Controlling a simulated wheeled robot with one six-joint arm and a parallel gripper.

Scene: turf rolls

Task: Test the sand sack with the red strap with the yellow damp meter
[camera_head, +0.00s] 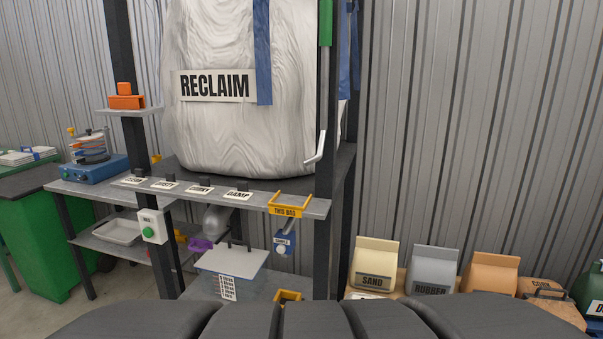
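A cream sack (375,262) labelled SAND stands at the lower right; no red strap shows on it. A large white bag (240,120) marked RECLAIM sits in the dark frame, with a blue strap hanging down its front. I cannot pick out a damp meter for sure. A yellow holder (290,204) labelled THIS BAG is on the right end of the front shelf, and a small yellow item (287,297) lies lower down, partly cut off by dark shapes. My gripper is not in view.
The grey front shelf (265,201) carries several labels, one reading DAMP. A grey RUBBER sack (430,268) and an orange sack (490,272) stand right of the sand sack. A blue device (95,170) is on the left bench, beside a green bin (50,240). Dark frame posts flank the white bag.

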